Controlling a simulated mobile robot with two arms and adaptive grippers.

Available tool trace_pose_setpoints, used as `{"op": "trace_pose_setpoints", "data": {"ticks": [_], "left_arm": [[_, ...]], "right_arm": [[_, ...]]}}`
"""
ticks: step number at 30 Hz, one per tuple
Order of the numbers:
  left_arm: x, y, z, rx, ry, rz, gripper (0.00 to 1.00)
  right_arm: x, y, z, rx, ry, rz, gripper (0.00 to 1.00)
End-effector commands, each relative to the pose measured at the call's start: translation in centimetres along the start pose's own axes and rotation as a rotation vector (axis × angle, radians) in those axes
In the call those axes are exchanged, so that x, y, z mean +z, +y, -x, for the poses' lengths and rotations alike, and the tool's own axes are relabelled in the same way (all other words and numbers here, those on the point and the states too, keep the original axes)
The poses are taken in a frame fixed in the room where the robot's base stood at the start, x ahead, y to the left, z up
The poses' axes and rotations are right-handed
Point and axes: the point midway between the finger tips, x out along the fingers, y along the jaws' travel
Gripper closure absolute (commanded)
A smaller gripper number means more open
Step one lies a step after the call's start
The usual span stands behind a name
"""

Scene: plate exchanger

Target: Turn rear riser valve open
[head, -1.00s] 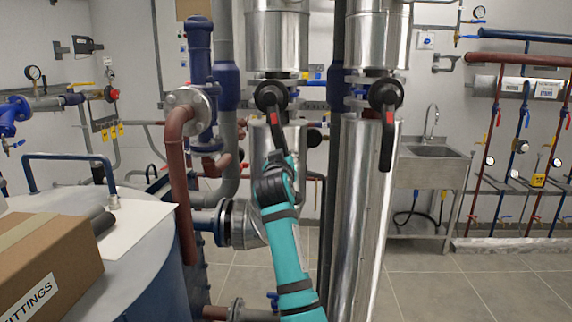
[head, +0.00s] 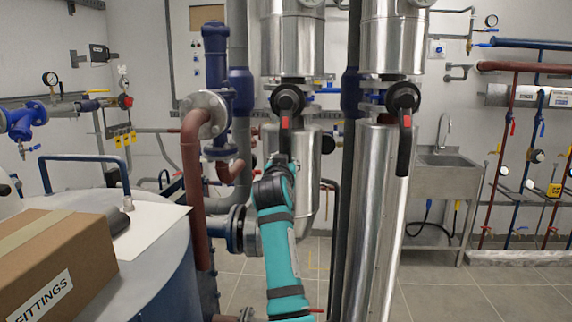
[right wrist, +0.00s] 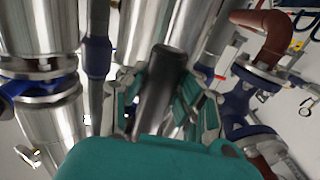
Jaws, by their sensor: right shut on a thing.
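Two steel-clad risers each carry a valve with a black lever and a red mark. The left riser valve (head: 287,99) has its lever (head: 284,136) hanging almost straight down. My right gripper (head: 279,162) is at the lower end of this lever, shut on it. In the right wrist view the dark lever (right wrist: 160,92) lies between the teal fingers of the gripper (right wrist: 158,105). The right riser valve (head: 403,97) has its lever (head: 404,150) hanging down, untouched. I cannot tell for sure which valve is the rear one. My left gripper is not seen.
A red-brown pipe (head: 192,165) and blue fittings (head: 216,75) stand left of the risers. A tank (head: 160,262) with a cardboard box (head: 60,265) is at the lower left. A steel sink (head: 445,180) stands at the right. The floor at lower right (head: 470,290) is clear.

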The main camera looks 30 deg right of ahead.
Motion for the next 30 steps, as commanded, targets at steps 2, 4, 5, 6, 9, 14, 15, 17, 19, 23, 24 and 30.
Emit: {"op": "trace_pose_setpoints", "data": {"ticks": [2,4,5,6,9,14,15,17,19,23,24,30], "left_arm": [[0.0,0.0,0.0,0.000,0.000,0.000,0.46],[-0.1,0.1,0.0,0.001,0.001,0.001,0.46],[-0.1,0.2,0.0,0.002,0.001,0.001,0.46],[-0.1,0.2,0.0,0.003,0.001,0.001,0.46],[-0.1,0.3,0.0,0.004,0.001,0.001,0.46],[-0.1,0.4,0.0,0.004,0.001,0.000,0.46],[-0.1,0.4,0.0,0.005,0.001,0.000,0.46],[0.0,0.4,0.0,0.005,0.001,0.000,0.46],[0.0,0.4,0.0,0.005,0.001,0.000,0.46],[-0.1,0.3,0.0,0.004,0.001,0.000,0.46],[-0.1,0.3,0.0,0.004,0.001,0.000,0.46],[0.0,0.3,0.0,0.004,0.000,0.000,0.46]], "right_arm": [[0.2,-0.3,0.1,-0.008,-0.005,-0.010,0.68],[0.1,-0.3,0.1,-0.008,-0.004,-0.008,0.59],[0.1,-0.3,0.1,-0.007,-0.003,-0.008,0.55],[0.1,-0.3,0.1,-0.006,-0.003,-0.007,0.50],[0.0,-0.2,0.1,-0.005,-0.001,-0.005,0.46],[0.0,-0.1,0.0,-0.003,0.000,-0.003,0.46],[0.0,-0.1,0.1,-0.003,0.000,-0.003,0.46],[0.0,-0.1,0.4,-0.003,0.000,-0.003,0.46],[0.0,-0.1,1.1,-0.003,0.001,-0.002,0.46],[0.0,-0.2,3.4,-0.005,0.002,-0.004,0.46],[0.1,-0.2,4.2,-0.005,0.001,-0.004,0.46],[0.1,-0.3,8.6,-0.007,-0.001,-0.006,0.46]]}}
